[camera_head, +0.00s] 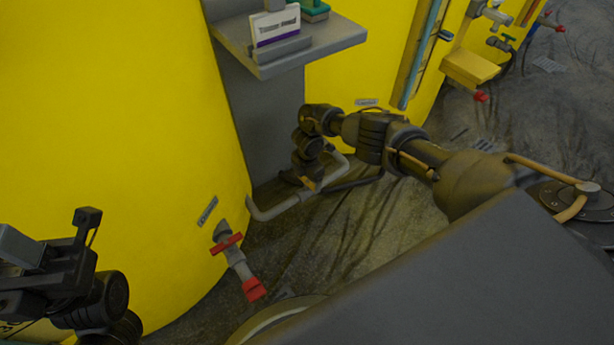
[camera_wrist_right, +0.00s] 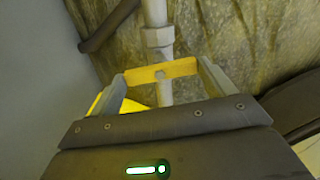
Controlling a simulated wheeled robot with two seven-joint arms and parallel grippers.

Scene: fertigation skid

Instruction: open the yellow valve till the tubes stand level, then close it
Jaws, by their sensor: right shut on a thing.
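The yellow valve handle (camera_wrist_right: 160,72) lies crosswise over a grey pipe (camera_wrist_right: 156,38) in the wrist view. My right gripper (camera_wrist_right: 162,78) is shut on it, with a finger at each end of the handle. In the head view my right gripper (camera_head: 306,184) reaches down to the grey pipe (camera_head: 275,210) between the two yellow tanks, and mostly hides the valve. The sight tubes (camera_head: 422,50) stand on the right tank; their liquid levels are too small to read. My left gripper (camera_head: 62,235) is at the lower left, away from the pipe; its jaws are unclear.
A red-handled tap (camera_head: 228,243) sticks out of the left tank (camera_head: 110,110). A grey shelf (camera_head: 290,47) with a card and a green item is above the pipe. More taps (camera_head: 500,43) and a yellow block (camera_head: 470,68) are at the upper right.

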